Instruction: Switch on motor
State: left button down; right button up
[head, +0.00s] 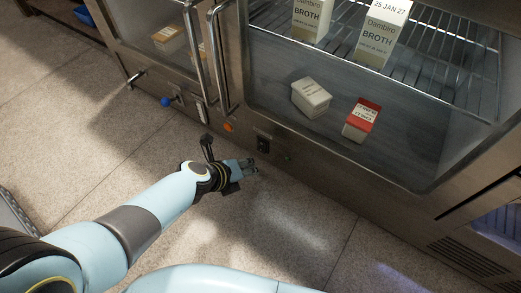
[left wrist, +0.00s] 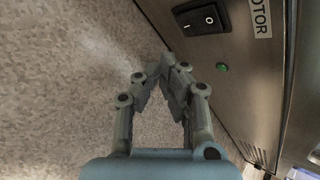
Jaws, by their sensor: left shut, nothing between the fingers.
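A black rocker switch (left wrist: 201,18) sits on the steel front panel beside a label reading "MOTOR" (left wrist: 262,18) in the left wrist view. In the head view the switch (head: 263,143) is on the panel below the glass door. I cannot tell which side of the rocker is pressed. A small green indicator (left wrist: 222,67) is on the panel near the switch. My left gripper (head: 254,168) is shut and empty, just below the switch in the head view. In the left wrist view its fingertips (left wrist: 167,78) are close to the panel, apart from the switch. My right gripper is out of view.
A glass-fronted cabinet (head: 350,179) holds broth cartons (head: 383,35) on a wire rack (head: 450,62), with a white carton (head: 311,98) and red carton (head: 362,120) below. Vertical door handles (head: 219,60), an orange indicator (head: 228,127) and a blue knob (head: 165,101) are left. Floor below is clear.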

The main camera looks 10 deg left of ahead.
aim_at(262, 146)
pick_arm(q)
jog(key=shift+w+d+f, duration=0.1)
jog(key=shift+w+d, duration=0.1)
jog(key=shift+w, duration=0.45)
jog(key=shift+w+d+f, duration=0.1)
jog(key=shift+w+d, duration=0.1)
jog(key=shift+w, duration=0.4)
jog(key=shift+w, duration=0.1)
dwell(0.5)
jog(key=shift+w+d, duration=0.15)
jog(key=shift+w, duration=0.1)
jog(key=shift+w+d, duration=0.15)
jog(key=shift+w, duration=0.2)
dwell(0.5)
jog(key=shift+s, duration=0.15)
jog(key=shift+s+a+p, duration=0.3)
jog(key=shift+s, duration=0.3)
